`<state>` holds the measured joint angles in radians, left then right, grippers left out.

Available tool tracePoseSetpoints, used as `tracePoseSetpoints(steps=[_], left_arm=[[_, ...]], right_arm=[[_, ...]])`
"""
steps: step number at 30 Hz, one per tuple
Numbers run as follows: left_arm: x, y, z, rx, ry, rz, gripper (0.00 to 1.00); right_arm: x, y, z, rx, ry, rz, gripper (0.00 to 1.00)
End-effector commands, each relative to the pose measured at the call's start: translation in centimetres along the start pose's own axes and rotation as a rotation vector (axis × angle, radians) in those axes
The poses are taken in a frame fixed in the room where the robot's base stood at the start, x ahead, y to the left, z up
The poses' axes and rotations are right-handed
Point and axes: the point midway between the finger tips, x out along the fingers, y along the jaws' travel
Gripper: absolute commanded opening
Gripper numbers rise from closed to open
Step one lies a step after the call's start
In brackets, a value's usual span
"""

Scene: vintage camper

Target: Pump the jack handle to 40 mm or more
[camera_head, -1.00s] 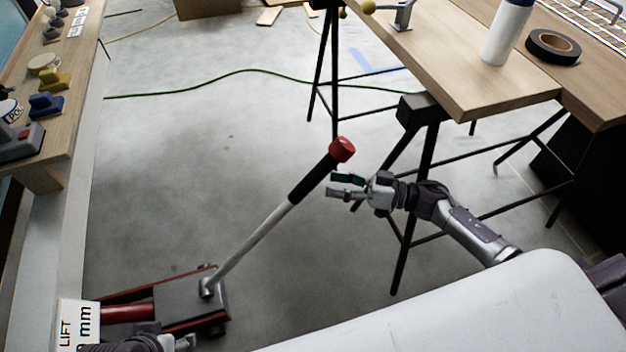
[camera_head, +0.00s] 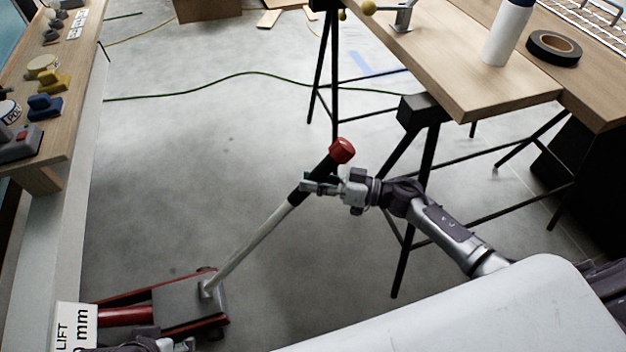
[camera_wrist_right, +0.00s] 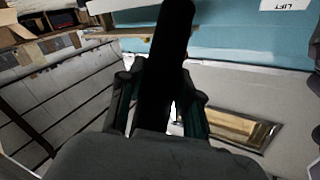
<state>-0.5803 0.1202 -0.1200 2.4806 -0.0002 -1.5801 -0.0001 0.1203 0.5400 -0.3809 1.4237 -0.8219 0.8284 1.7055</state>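The floor jack (camera_head: 190,305) sits on the concrete at the lower left of the head view. Its silver handle (camera_head: 250,243) slants up to the right, with a black grip and a red end (camera_head: 342,151). My right gripper (camera_head: 312,186) is at the black grip below the red end. In the right wrist view the dark grip (camera_wrist_right: 165,75) runs between the two fingers (camera_wrist_right: 158,105), with a bright gap on its right side, so they look open around it. A white lift sign (camera_head: 76,328), partly cut off, reads "LIFT" and "mm". My left gripper (camera_head: 170,344) is cut off at the bottom edge.
A wooden table (camera_head: 455,90) on black trestles stands at the right, with a white bottle (camera_head: 505,38) and black tape (camera_head: 553,47). A wooden shelf (camera_head: 62,125) with small items runs along the left. A green cable (camera_head: 245,73) crosses open floor.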

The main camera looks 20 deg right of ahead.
Motion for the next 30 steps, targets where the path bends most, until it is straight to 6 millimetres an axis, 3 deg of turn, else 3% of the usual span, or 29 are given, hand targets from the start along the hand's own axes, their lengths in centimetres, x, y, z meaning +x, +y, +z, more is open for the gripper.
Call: tracePoseSetpoints(steps=[3,14,23,30], left_arm=[[0.0,0.0,0.0,0.000,0.000,0.000,0.60],[-0.1,0.0,-0.2,0.000,0.004,0.000,0.60],[5.9,0.3,0.3,0.003,-0.037,0.007,0.60],[13.2,0.7,3.2,0.011,-0.081,0.013,0.60]], right_arm=[[0.0,0.0,0.0,0.000,0.000,0.001,0.00],[0.1,-0.1,-0.1,-0.001,-0.002,0.002,0.00],[1.2,-1.1,-1.1,-0.011,-0.020,0.010,0.00],[2.8,-2.5,-2.0,-0.027,-0.048,0.024,0.00]])
